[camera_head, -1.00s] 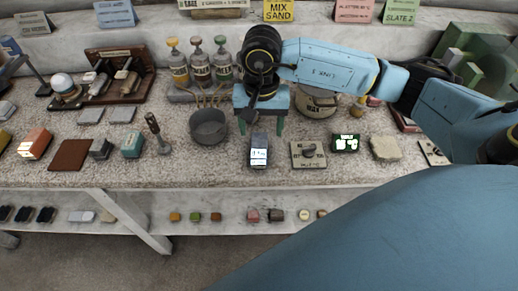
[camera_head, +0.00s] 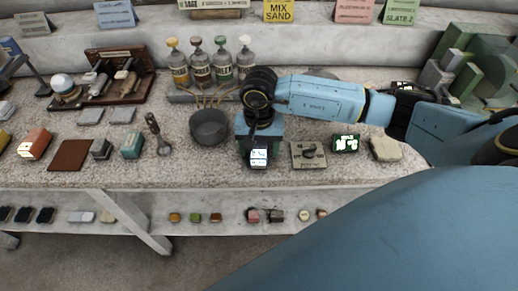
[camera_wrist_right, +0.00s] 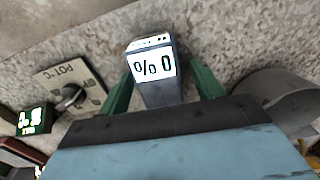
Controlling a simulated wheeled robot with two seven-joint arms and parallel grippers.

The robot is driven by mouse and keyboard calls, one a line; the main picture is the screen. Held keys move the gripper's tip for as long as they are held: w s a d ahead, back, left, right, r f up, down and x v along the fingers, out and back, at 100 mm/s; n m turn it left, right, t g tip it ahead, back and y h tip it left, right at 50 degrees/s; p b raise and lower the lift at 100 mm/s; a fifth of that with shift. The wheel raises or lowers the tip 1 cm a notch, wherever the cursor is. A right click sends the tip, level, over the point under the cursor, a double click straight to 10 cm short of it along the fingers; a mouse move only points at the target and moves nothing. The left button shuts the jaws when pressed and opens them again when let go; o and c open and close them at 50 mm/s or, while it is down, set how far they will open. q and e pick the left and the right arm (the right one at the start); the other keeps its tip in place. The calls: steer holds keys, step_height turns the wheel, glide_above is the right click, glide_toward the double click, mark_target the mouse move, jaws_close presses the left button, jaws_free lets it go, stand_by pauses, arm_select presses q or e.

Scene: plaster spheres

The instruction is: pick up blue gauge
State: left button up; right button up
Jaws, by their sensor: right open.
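The blue gauge (camera_head: 259,157) is a blue-grey block with a lit white display, standing on the speckled bench near its front edge. In the right wrist view the green fingers of the gripper (camera_wrist_right: 162,88) are open, one on each side of the gauge, with gaps visible. My left gripper is not in view.
Left of the gripper is a dark grey bowl (camera_head: 209,127). Right of it are a plate with a knob (camera_head: 309,155), a green-lit display (camera_head: 346,143) and a pale stone (camera_head: 386,148). Several bottles (camera_head: 200,67) stand behind. Bare bench lies in front of the bowl.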

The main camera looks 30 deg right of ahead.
mark_target(259, 145)
steer(key=shift+f+b, duration=0.25)
steer(key=shift+b, duration=0.2)
stand_by(0.3)
steer(key=c, duration=1.2)
steer(key=shift+o, duration=0.2)
steer(key=shift+r+p, duration=0.4)
steer(key=shift+p, duration=0.2)
step_height(259, 145, up, 10)
steer(key=shift+f, duration=0.1)
